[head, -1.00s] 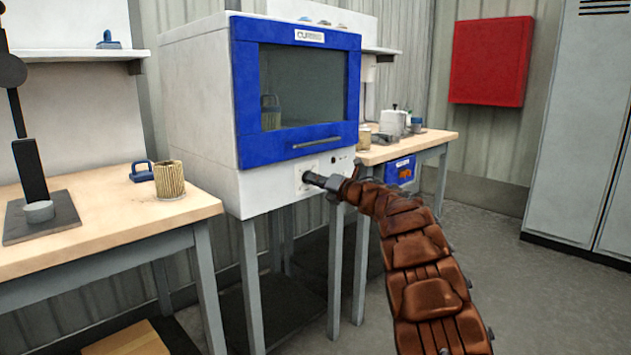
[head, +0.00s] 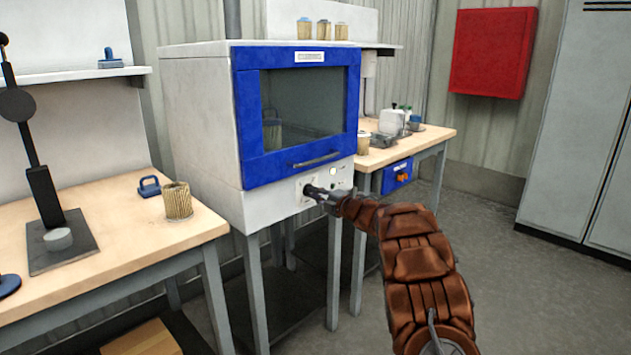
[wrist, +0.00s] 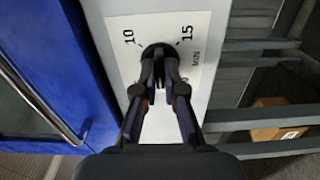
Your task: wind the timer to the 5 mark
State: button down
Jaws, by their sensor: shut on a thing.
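The timer knob (wrist: 158,50) is dark and round on a white dial plate (wrist: 195,30) in the wrist view. The plate shows 10 at upper left, 15 at upper right and MIN at the right; the 5 mark and the knob's pointer are hidden or cannot be made out. My gripper (wrist: 160,64) is shut on the knob, one finger on each side. In the head view my gripper (head: 318,194) reaches the dial on the lower front panel of the white and blue cabinet (head: 200,120). The cabinet door (head: 245,125) is shut.
A pale round lamp (head: 333,171) sits right of the dial. A workbench (head: 110,235) with a pleated cartridge (head: 177,201) stands at left, and another bench (head: 430,140) at right. Floor is free at right.

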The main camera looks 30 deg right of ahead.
jog(key=shift+r+m+p, duration=0.1)
jog(key=shift+m+p, duration=5)
jog(key=shift+p, duration=1.2)
jog(key=shift+d, duration=0.1)
jog(key=c, duration=1.3)
grip_release()
jog(key=shift+o, duration=0.2)
jog(key=shift+s, duration=0.1)
jog(key=v, duration=1.1)
jog(key=shift+s, duration=0.4)
jog(key=shift+d, duration=0.15)
